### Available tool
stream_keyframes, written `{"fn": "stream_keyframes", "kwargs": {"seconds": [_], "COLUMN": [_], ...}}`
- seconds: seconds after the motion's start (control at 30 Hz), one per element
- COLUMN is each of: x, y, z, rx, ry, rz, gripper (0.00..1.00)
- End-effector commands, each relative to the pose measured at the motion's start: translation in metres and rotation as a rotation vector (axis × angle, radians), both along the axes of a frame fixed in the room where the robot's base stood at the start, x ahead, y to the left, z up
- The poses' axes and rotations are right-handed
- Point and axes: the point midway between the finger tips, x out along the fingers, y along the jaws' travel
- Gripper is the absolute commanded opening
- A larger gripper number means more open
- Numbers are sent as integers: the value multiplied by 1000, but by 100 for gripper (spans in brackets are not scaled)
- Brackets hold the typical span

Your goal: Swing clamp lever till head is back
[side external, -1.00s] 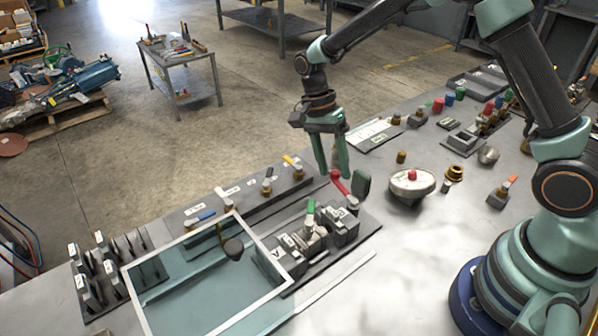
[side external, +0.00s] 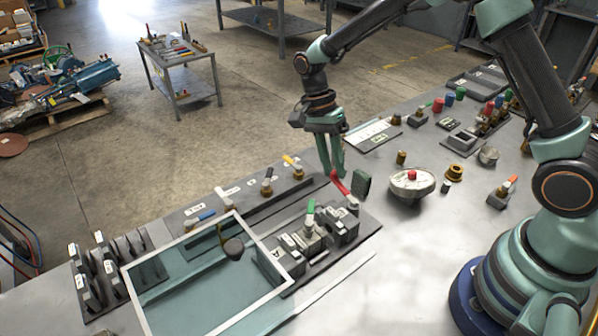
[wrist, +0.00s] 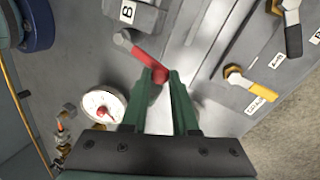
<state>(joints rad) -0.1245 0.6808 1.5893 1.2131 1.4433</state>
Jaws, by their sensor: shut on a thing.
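The red clamp lever (side external: 341,184) rises from a grey block at the right end of the dark fixture plate. My gripper (side external: 333,173) points down with its green fingers shut on the lever's free end. In the wrist view the red lever (wrist: 142,54) runs from a pale pivot part to my fingertips (wrist: 159,76), which pinch its red tip. The clamp head cannot be made out clearly in either view.
A green-handled lever (side external: 310,213) stands on the same plate.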

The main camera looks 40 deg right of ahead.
Motion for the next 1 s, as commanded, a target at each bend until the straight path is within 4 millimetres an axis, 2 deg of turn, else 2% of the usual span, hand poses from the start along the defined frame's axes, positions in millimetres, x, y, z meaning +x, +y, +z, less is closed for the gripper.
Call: {"fn": "stream_keyframes", "kwargs": {"seconds": [1.0], "x": [-1], "y": [3], "z": [-4], "rx": [9], "ry": [4], "rz": [34], "gripper": [0]}}
